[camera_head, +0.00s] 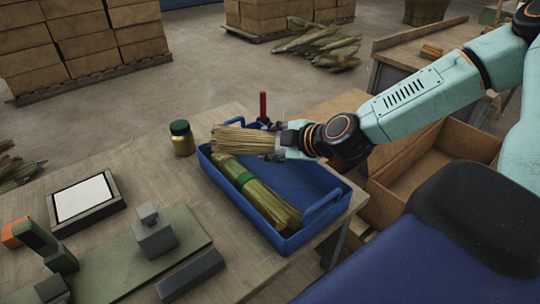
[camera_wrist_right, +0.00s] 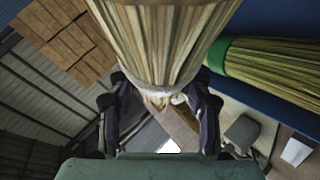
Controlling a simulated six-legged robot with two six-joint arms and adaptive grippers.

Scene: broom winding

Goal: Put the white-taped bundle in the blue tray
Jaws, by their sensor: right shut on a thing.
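The white-taped bundle (camera_head: 245,141) is a sheaf of pale straw, held roughly level over the far end of the blue tray (camera_head: 320,207). My right gripper (camera_head: 277,145) is shut on it near its taped end. In the right wrist view the bundle (camera_wrist_right: 155,40) runs away from my gripper (camera_wrist_right: 158,105), with white tape close to the fingers. Whether the bundle touches the tray rim I cannot tell. A green-taped bundle (camera_head: 262,198) lies lengthwise inside the tray. It also shows in the right wrist view (camera_wrist_right: 270,65). My left gripper is not in view.
A jar with a green lid (camera_head: 181,138) stands left of the tray. A dark red upright post (camera_head: 263,105) rises behind the tray. A framed white pad (camera_head: 85,198) and a green fixture with a grey block (camera_head: 154,234) lie on the table. An open wooden box (camera_head: 440,165) is at right.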

